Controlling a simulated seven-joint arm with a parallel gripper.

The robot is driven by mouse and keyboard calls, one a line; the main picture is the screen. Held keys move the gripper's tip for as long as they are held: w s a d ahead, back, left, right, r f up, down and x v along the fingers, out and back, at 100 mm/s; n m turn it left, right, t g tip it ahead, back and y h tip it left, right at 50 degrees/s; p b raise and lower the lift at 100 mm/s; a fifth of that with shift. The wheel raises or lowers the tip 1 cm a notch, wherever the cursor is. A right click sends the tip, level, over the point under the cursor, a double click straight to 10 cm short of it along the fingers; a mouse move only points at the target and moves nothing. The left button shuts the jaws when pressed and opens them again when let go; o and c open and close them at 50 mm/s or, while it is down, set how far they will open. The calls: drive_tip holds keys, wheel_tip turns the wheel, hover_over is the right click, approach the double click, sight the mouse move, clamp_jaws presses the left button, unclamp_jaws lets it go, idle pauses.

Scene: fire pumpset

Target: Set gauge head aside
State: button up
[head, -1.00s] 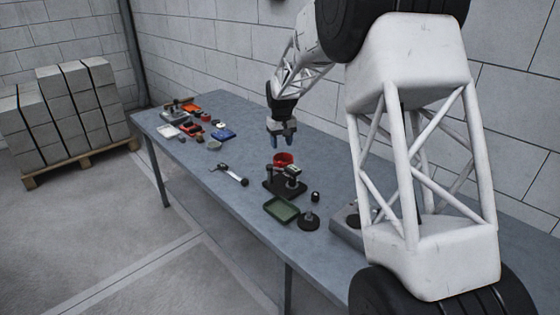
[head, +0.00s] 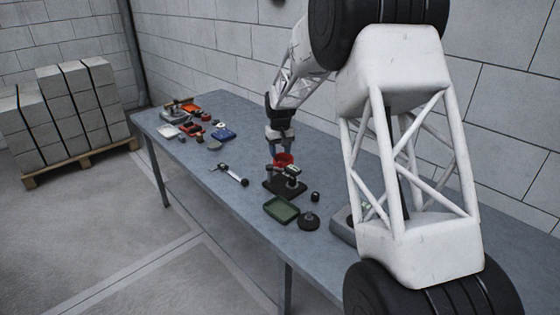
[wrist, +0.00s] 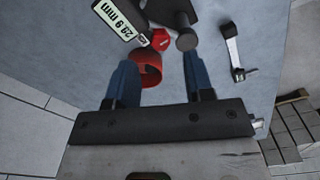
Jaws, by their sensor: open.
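A small gauge with a pale display reading "28.9 mm" (wrist: 118,18), which looks like the gauge head, is at the upper left of the wrist view. In the head view its display (head: 294,169) shows above a black stand (head: 285,187).
A green tray (head: 281,209), a dark round base (head: 309,222) and a small black cylinder (head: 316,196) stand in front of the stand. Several small parts crowd the table's far left end.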

sight(280, 162)
drive_tip(key=shift+f, duration=2.35)
clamp_jaws()
